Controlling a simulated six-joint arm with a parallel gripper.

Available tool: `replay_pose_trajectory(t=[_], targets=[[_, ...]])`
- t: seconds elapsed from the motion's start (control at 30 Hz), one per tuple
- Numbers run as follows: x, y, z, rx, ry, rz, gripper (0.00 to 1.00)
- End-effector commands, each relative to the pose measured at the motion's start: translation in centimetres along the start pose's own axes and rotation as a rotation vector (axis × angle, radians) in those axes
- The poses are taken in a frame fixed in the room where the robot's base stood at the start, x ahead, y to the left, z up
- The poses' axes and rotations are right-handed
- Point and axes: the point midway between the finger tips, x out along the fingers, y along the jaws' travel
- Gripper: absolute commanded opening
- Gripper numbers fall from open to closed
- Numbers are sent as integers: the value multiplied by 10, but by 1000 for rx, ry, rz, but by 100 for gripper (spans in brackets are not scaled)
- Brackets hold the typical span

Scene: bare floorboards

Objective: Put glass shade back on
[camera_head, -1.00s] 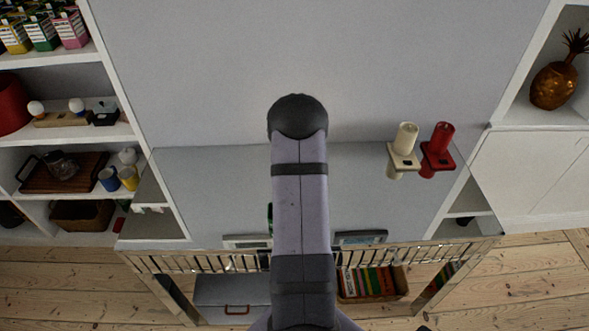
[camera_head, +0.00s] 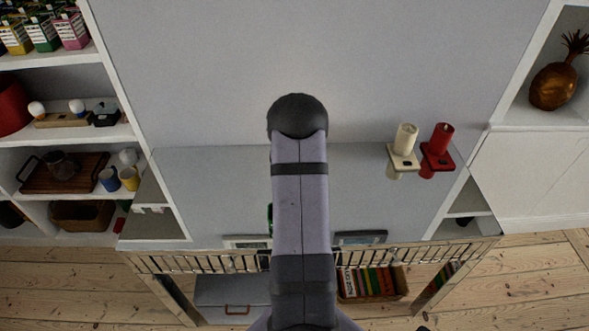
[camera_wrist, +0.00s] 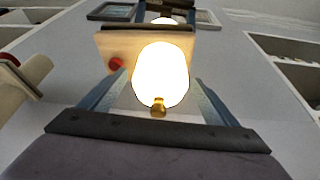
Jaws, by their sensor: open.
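In the wrist view a brightly glowing white rounded lamp part (camera_wrist: 161,76) stands out in front of a wooden block (camera_wrist: 115,48) with a red knob (camera_wrist: 116,65). A small brass piece (camera_wrist: 158,106) sits at its lower end. I cannot tell whether the glowing part is the glass shade or a bare bulb. My gripper (camera_wrist: 160,79) is open, with one blue-grey finger on each side of the glowing part. A gap shows at the right finger; contact on the left is unclear. In the head view my arm hides the lamp and the gripper.
Picture frames (camera_head: 360,238) stand near the railing (camera_head: 420,257). Shelves on the left hold cups (camera_head: 110,179) and a tray (camera_head: 45,182).

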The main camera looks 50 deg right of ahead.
Motion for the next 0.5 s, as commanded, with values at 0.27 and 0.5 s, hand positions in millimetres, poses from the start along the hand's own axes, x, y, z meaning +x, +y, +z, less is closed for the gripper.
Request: replay_pose_trajectory(t=[0.27,0.5], targets=[[-21,0,-9,0,0,0,83],[-38,0,-16,0,0,0,83]])
